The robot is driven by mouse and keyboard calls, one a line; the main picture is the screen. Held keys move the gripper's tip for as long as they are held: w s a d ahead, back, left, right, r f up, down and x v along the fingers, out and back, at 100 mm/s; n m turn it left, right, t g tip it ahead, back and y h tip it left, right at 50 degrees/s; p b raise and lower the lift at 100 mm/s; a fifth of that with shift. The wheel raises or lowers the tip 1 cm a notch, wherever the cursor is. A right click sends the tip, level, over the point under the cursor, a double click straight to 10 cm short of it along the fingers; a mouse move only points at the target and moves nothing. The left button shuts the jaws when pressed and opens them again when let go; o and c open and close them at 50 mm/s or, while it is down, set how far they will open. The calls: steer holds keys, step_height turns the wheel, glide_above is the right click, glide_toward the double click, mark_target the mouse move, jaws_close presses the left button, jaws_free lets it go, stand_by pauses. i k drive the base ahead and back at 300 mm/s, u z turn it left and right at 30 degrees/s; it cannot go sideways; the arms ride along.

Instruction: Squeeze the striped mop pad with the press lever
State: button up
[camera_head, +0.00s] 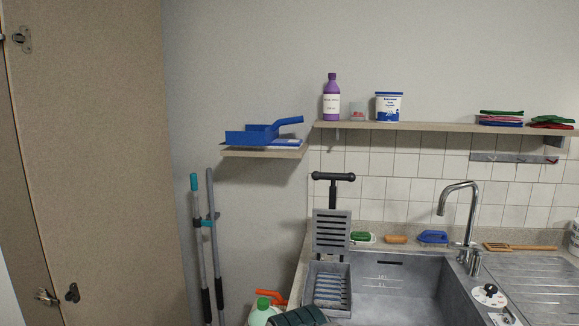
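The press (331,231) stands at the left end of the sink, with its slotted grey plate raised upright. Its lever (333,177) has a black T-shaped handle and stands up behind the plate. Below the plate is a grey basket (349,268). The plate is apart from the pad. My gripper cannot be made out in this view.
A steel tap (459,190) rises over the grey sink (395,285) right of the press. Brushes and a sponge (396,240) line the back ledge. A shelf (430,127) hangs above. Poles (203,250) lean left. A dark rounded object (299,317), unclear, is at the bottom edge.

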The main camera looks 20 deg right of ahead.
mark_target(331, 227)
steer(key=z, duration=0.4)
steer(key=i, duration=0.85)
steer(key=z, duration=0.7)
